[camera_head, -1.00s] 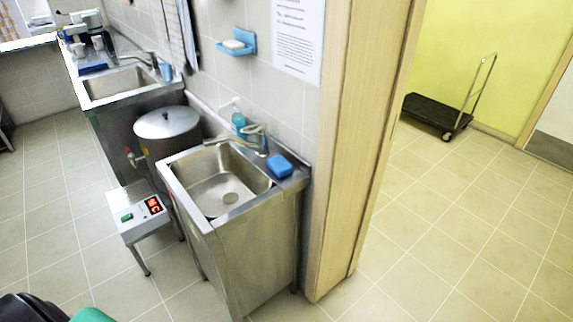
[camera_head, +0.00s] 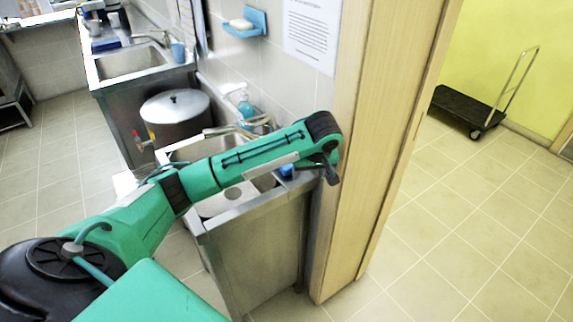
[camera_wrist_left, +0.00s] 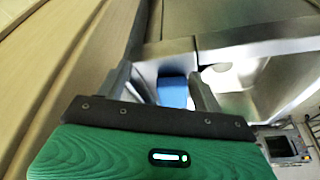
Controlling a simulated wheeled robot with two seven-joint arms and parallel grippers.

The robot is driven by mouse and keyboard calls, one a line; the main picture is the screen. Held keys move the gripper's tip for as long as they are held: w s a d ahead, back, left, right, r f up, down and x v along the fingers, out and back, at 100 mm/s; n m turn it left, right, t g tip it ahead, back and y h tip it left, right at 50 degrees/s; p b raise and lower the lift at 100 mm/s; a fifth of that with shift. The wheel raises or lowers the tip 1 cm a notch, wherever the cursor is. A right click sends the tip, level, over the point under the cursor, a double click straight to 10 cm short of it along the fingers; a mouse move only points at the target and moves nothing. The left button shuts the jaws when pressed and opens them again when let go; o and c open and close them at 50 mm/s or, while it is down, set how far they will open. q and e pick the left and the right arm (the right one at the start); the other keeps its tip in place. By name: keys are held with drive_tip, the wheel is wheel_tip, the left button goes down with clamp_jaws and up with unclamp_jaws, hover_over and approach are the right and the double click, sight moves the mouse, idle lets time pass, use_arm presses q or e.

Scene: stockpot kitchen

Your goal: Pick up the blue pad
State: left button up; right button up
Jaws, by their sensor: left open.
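The blue pad (camera_head: 285,171) is a small blue block on the right rim of the near steel sink, mostly hidden behind my left arm in the head view. In the left wrist view, the blue pad (camera_wrist_left: 172,91) shows beyond and between the two fingers, beside the sink basin. My left gripper (camera_head: 331,176) hangs at the arm's end, just right of the pad in the head view. In the left wrist view, my left gripper (camera_wrist_left: 161,80) has its fingers apart with nothing held between them. My right gripper is not in view.
The near sink (camera_head: 250,213) stands against the wooden door frame (camera_head: 371,150), which is close to my left gripper. A tap, a soap bottle (camera_head: 245,107) and a steel stockpot (camera_head: 176,107) are behind my arm. Open floor lies right of the frame.

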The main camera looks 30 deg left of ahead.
use_arm(q)
drive_tip(key=w+a+r+n+y, duration=0.1)
drive_tip(key=w+a+r+n, duration=0.25)
drive_tip(key=a+r, duration=0.35)
hover_over(290, 165)
drive_tip(key=shift+g, duration=0.3)
wheel_tip(290, 165, down, 7)
drive_tip(key=shift+f+p, duration=0.1)
drive_tip(key=shift+p, duration=0.35)
drive_tip(key=x, duration=0.1)
drive_tip(key=p+x, duration=0.1)
drive_tip(key=x, duration=0.2)
drive_tip(key=shift+w+a+f, duration=0.15)
drive_tip(key=shift+w+a, duration=0.15)
drive_tip(key=shift+f, duration=0.3)
drive_tip(key=c, duration=0.7)
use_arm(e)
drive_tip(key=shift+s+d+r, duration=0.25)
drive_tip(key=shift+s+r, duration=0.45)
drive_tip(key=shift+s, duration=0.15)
